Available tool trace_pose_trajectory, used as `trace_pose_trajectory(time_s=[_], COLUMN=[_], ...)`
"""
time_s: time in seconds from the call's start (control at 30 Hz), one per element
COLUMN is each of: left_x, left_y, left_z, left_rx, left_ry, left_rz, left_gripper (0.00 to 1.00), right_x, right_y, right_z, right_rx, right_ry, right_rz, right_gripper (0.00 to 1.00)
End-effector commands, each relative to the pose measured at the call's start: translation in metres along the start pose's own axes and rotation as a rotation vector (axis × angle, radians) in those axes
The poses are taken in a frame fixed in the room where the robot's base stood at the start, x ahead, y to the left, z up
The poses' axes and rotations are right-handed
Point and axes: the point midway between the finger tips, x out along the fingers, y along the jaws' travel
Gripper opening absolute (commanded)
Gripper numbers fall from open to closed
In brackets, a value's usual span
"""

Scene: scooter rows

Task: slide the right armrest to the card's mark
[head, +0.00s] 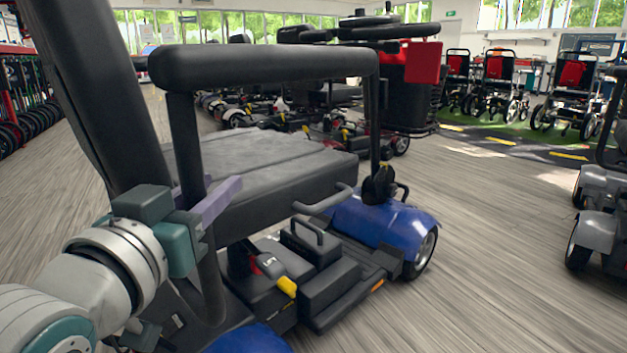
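The armrest (265,66) of the nearest scooter is a long black padded bar above the dark grey seat (265,165). My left gripper (220,196), with lavender fingers, comes in from the lower left. Its fingers are at the lower part of the near post, apparently one on each side. I cannot tell if they are closed on it. My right gripper is out of view. I cannot make out a card with a mark.
The scooter's backrest (90,80) rises at the left. A grey scooter (600,215) stands at the right. Wooden floor is clear between.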

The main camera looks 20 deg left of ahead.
Motion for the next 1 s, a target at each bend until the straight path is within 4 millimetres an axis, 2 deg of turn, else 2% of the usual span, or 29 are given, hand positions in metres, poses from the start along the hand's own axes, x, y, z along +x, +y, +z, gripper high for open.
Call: trace_pose_trajectory(time_s=[0.03, 0.2, 0.43, 0.57, 1.0], left_x=[0.000, 0.000, 0.000, -0.008, -0.085], left_y=[0.000, 0.000, 0.000, 0.000, 0.001], left_z=[0.000, 0.000, 0.000, -0.001, -0.001], left_rx=[0.001, 0.001, 0.001, 0.000, 0.000], left_ry=[0.000, 0.000, 0.000, -0.002, -0.006], left_rz=[0.000, 0.000, 0.000, 0.000, -0.001], left_gripper=[0.42, 0.61, 0.61, 0.61, 0.61], right_x=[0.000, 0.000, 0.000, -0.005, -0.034], right_y=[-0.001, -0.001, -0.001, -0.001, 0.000], right_z=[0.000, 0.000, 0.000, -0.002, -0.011], right_rx=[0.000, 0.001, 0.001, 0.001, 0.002], right_ry=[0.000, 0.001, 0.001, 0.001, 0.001], right_rz=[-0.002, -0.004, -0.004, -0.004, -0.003], right_gripper=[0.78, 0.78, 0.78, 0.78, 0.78])
